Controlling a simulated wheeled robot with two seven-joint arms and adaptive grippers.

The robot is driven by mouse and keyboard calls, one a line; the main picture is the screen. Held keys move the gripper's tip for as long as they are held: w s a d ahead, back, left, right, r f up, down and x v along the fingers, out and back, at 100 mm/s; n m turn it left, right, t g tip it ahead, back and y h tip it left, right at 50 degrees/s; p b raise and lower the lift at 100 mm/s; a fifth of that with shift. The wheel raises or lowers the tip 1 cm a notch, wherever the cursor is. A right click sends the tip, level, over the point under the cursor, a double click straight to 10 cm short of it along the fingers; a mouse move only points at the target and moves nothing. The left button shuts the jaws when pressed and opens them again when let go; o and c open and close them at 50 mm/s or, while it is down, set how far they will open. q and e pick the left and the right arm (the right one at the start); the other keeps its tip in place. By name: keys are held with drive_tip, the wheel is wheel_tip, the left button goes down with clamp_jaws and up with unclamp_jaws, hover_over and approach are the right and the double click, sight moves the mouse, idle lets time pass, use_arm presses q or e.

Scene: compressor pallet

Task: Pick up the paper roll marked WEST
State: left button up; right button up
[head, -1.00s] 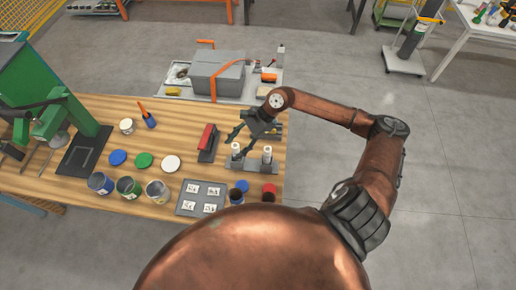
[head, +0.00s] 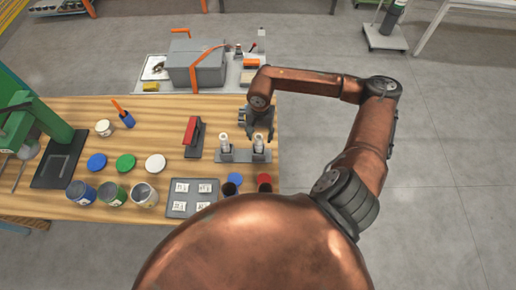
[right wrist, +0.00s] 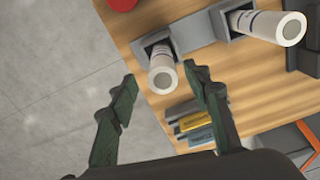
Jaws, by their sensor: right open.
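Two white paper rolls stand upright in a grey holder (head: 238,156) near the table's right edge: a left roll (head: 224,145) and a right roll (head: 259,145). Their markings are too small to read. My right gripper (head: 258,133) is open and empty, pointing down just behind the right roll. In the right wrist view its fingers (right wrist: 159,74) spread, with the right roll (right wrist: 162,75) showing between the fingertips; I cannot tell whether they touch it. The left roll (right wrist: 268,25) is at the upper right there. My left gripper is not in view.
A red-handled block (head: 194,137) stands left of the holder. A grey tray of cards (head: 191,209), coloured lids and open cans are on the wooden table (head: 60,208). A grey box (head: 196,70) with an orange strap is behind.

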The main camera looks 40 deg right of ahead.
sight(259, 146)
drive_tip(key=shift+s+f, duration=0.1)
drive_tip(key=shift+f, duration=0.4)
drive_tip(key=f, duration=0.1)
drive_tip(key=f+p, duration=0.1)
drive_tip(key=f, duration=0.3)
drive_tip(key=shift+a+f+p, duration=0.1)
drive_tip(key=shift+a+p, duration=0.2)
drive_tip(key=shift+a, duration=0.05)
drive_tip(key=shift+f, duration=0.45)
drive_tip(key=shift+c, duration=0.7)
clamp_jaws()
